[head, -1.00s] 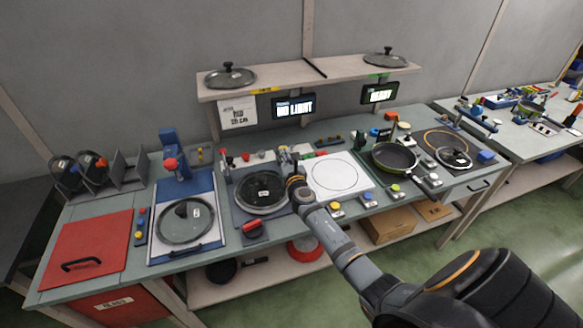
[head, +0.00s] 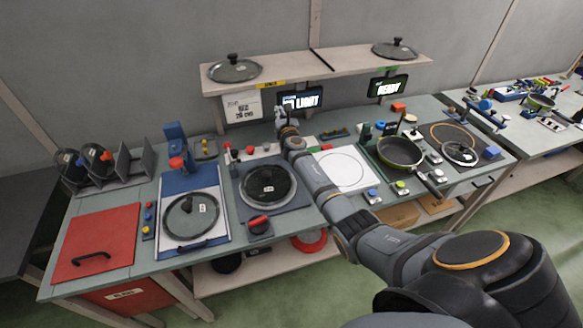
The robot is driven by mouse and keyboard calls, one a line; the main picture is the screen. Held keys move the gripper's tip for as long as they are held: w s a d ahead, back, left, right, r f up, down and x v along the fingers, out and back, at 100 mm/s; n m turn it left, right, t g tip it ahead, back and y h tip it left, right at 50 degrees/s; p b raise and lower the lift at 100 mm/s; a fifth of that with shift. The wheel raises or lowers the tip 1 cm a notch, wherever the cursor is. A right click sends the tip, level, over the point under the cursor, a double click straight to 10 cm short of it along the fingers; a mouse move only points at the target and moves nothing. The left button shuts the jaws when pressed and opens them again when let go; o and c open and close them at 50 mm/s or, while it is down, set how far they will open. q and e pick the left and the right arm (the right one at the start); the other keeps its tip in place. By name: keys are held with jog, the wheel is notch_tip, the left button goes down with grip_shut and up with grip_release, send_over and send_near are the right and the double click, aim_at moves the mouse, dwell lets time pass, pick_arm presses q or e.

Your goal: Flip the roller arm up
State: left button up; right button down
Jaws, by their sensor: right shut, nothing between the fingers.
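A dark round pan or lid with a white label (head: 266,187) lies on the dark plate (head: 243,207) of the middle station. Small red-topped parts (head: 228,148) stand along the back of this station. A red-handled part (head: 258,222) sits at the plate's front edge. I cannot tell for sure which part is the roller arm; it may be partly hidden behind my right arm. My right gripper (head: 281,115) is shut and empty, behind the middle station and in front of the lit signs, apart from the pan. My left gripper is out of view.
A shelf (head: 320,72) with two lids overhangs the back, close above my right gripper. A white plate (head: 345,168) and a green-rimmed pan (head: 399,152) are to the right. A blue station (head: 195,242) and a red panel (head: 90,250) are to the left.

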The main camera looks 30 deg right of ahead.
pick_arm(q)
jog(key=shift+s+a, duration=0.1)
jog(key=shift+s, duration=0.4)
pick_arm(e)
jog(key=shift+s+a+r, duration=0.1)
jog(key=shift+s+r, duration=0.25)
jog(key=shift+s, duration=0.05)
